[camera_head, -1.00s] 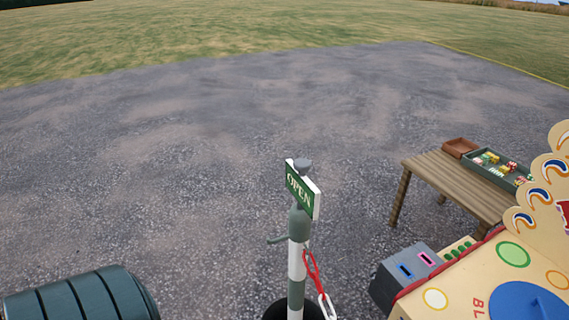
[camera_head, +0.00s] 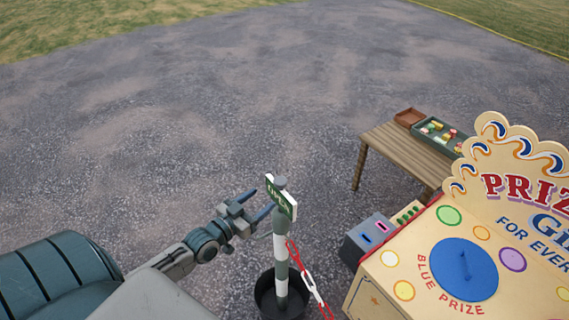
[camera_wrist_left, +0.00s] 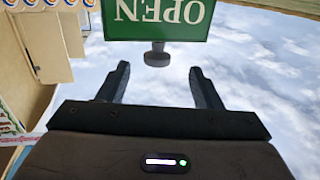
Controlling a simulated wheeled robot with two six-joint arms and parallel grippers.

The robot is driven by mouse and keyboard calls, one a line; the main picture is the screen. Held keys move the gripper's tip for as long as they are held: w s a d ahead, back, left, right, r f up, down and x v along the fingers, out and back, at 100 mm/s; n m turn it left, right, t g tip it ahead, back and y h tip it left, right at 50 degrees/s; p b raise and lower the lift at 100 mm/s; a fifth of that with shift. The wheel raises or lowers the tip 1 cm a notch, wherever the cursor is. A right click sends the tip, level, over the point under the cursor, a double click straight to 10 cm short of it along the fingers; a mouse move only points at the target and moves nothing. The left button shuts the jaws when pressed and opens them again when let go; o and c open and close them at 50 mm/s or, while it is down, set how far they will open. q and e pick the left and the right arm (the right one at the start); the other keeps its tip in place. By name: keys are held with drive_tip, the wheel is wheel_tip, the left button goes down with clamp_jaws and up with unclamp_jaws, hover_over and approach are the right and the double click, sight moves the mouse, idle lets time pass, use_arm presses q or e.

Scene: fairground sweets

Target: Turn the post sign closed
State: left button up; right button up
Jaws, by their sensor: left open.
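The post sign (camera_head: 280,199) is a green board with a white edge on top of a green and white striped post (camera_head: 281,258). Its green face reads OPEN, and the sign shows upside down in the left wrist view (camera_wrist_left: 160,18). My left gripper (camera_head: 262,202) is open and empty, close beside the sign on its left. In the left wrist view its two fingers (camera_wrist_left: 157,85) point at the sign, with the grey post cap (camera_wrist_left: 157,55) between and beyond the tips. I cannot tell whether a finger touches the sign. My right gripper is not in view.
A prize machine (camera_head: 410,275) and a grey box (camera_head: 362,240) stand right. A wooden table (camera_head: 378,140) holds trays behind. Left ground is clear.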

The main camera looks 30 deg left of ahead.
sight(285, 178)
use_arm(q)
drive_tip(key=shift+w+d+r+b, duration=0.2)
drive_tip(key=shift+w+r, duration=0.15)
drive_tip(key=shift+w, duration=0.35)
drive_tip(key=shift+w+d+r+b, duration=0.2)
drive_tip(key=shift+w+r, duration=0.15)
drive_tip(key=shift+w, duration=0.3)
drive_tip(key=w+b, duration=0.2)
drive_tip(key=b, duration=0.1)
drive_tip(key=w+b, duration=0.1)
drive_tip(key=shift+d+f, duration=0.25)
drive_tip(key=shift+f, duration=0.05)
drive_tip(key=w+b, duration=0.1)
drive_tip(key=w, duration=0.2)
drive_tip(key=w+b, duration=0.1)
drive_tip(key=shift+w+d+r+b, duration=0.15)
drive_tip(key=shift+d+r+b, duration=0.05)
drive_tip(key=shift+d+b, duration=0.15)
drive_tip(key=shift+w, duration=0.4)
drive_tip(key=shift+r, duration=0.1)
clamp_jaws()
